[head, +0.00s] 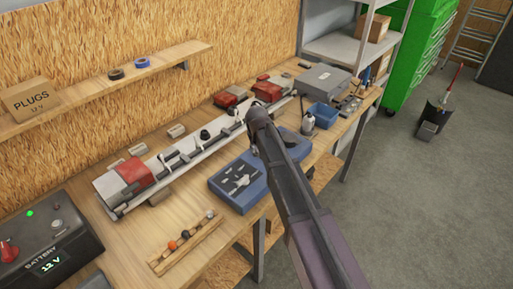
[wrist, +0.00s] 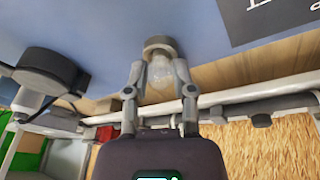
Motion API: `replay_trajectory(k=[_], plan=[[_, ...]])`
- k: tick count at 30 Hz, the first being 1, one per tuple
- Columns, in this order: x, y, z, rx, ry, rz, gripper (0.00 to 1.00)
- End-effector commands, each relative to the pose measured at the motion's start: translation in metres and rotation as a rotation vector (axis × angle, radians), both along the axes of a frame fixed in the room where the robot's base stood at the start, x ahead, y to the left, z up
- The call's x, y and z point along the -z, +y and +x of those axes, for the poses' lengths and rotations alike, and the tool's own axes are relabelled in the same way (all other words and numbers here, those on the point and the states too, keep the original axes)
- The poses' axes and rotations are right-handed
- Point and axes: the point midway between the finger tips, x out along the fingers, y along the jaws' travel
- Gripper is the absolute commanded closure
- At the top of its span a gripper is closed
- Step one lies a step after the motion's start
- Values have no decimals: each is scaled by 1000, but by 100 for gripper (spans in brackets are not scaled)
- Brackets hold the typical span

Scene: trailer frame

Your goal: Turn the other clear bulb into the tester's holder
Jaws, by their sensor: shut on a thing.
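A clear bulb (wrist: 160,78) sits between the two fingers of my gripper (wrist: 160,80), which is shut on it in the wrist view. A grey ring (wrist: 158,43) is at the bulb's far end, against a blue surface (wrist: 110,22); I cannot tell whether it is the holder or the bulb's own base, or how far in the bulb sits. In the head view the blue box (head: 226,196) with a dark panel, seemingly the tester, lies under and beside my arm. My arm hides the bulb and the fingertips there.
A wooden rack (head: 168,262) with several small bulbs lies at the front of the bench. A long light bar (head: 160,175) with red-ended lamps runs behind the box. A battery unit (head: 45,240) is at left. A dark fitting (wrist: 45,72) stands near my fingers.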

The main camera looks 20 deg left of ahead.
Motion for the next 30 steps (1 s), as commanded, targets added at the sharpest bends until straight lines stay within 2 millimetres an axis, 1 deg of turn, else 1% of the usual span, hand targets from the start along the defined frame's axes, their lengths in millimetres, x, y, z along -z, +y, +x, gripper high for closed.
replay_trajectory(k=[5, 18, 29, 30], plan=[[0, 1, 0, 29, 0, 0, 86], [1, 2, 0, 281, 0, 1, 86], [1, 2, 0, 296, 0, 0, 86], [1, 2, 0, 296, 0, 0, 61]])
